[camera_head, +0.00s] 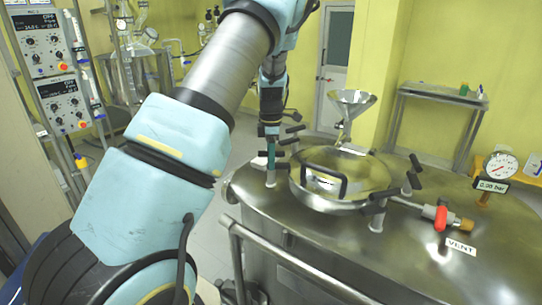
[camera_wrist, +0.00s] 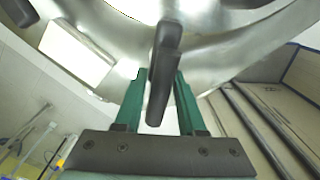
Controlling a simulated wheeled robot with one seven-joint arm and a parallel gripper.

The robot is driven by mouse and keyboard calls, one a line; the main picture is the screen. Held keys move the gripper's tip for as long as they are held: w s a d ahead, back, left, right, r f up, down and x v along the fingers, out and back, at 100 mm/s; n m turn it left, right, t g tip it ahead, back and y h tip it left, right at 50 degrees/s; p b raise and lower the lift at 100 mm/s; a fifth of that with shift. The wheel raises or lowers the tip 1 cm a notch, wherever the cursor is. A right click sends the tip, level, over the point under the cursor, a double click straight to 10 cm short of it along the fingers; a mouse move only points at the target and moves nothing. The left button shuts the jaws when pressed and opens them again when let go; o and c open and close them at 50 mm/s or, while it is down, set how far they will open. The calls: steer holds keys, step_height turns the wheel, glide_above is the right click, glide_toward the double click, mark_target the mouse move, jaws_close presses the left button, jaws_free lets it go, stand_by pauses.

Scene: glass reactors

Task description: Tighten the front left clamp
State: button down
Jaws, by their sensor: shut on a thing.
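The front left clamp (camera_head: 270,179) stands at the left edge of the round steel lid (camera_head: 350,172) on the reactor, a metal post with a black bar handle. My gripper (camera_head: 271,146) points down onto it from above, its teal fingers at the handle. In the wrist view the black clamp handle (camera_wrist: 163,70) lies between the two green fingers of my gripper (camera_wrist: 161,82), which are shut on it. The lower part of the clamp is hidden behind the handle in the wrist view.
Other black-handled clamps (camera_head: 376,212) stand around the lid. A metal funnel (camera_head: 352,103) rises behind it. A red-handled vent valve (camera_head: 440,217) and a pressure gauge (camera_head: 500,167) are at the right. A steel rail (camera_head: 290,262) runs along the front of the reactor.

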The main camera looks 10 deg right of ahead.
steer(key=shift+n, duration=0.4)
steer(key=c, duration=0.7)
jaws_free()
steer(key=shift+o, duration=0.2)
step_height(320, 180, up, 11)
steer(key=shift+f+b, duration=0.1)
steer(key=shift+b, duration=1.05)
steer(key=s+a+f+m, duration=0.2)
steer(key=s+a+m, duration=0.6)
steer(key=a, duration=0.5)
steer(key=s+a+f+m, duration=0.1)
steer(key=s+a+m, duration=0.3)
steer(key=s, duration=0.3)
steer(key=s+a+f+m+t, duration=0.1)
steer(key=s+a+m, duration=0.2)
steer(key=s+m, duration=0.4)
steer(key=shift+s+a+f+t, duration=0.2)
steer(key=shift+a+f+t, duration=0.1)
steer(key=shift+a, duration=0.1)
